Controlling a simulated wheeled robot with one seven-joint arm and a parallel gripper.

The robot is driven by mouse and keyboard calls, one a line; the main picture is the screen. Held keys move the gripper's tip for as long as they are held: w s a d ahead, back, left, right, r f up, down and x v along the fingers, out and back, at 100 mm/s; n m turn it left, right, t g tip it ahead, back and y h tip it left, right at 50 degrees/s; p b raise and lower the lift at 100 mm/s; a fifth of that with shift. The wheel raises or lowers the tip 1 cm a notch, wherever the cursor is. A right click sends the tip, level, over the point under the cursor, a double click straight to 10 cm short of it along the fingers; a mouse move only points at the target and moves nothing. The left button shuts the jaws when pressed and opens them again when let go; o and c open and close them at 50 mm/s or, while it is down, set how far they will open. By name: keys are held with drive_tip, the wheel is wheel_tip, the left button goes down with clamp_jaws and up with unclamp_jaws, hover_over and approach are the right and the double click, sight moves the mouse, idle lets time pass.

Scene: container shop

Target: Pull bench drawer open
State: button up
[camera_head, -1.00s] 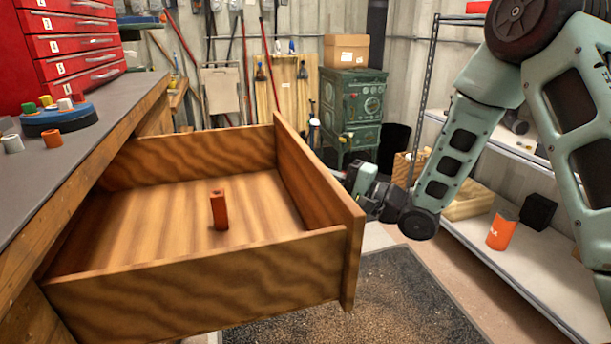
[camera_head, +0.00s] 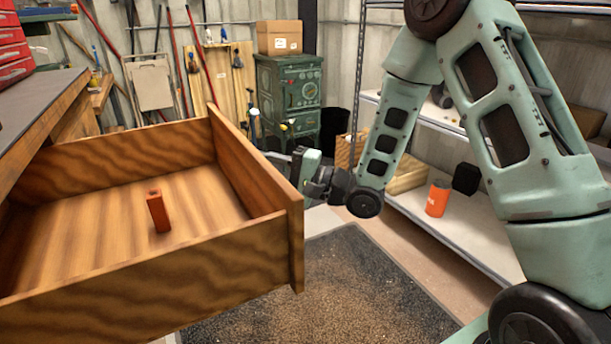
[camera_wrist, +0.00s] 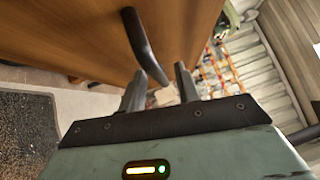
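The wooden bench drawer (camera_head: 130,292) stands far out from the bench (camera_head: 45,118) at the left of the head view. An upright orange-red block (camera_head: 158,211) stands on its floor. My gripper (camera_head: 297,160) is just outside the drawer front (camera_head: 262,172), largely hidden behind it in the head view. In the wrist view the dark curved handle (camera_wrist: 143,42) sticks out from the wooden front (camera_wrist: 75,35). Its near end lies between the two fingers of my gripper (camera_wrist: 160,82), which are apart. I see no clear grip on the handle.
A dark floor mat (camera_head: 310,290) lies in front of the drawer. Metal shelves (camera_head: 455,232) with an orange can (camera_head: 437,198) stand at the right. Open floor lies between drawer and shelves.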

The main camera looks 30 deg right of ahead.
drive_tip(key=p+v, duration=0.1)
drive_tip(key=v, duration=1.5)
drive_tip(key=shift+s+f, duration=0.1)
drive_tip(key=shift+d, duration=0.1)
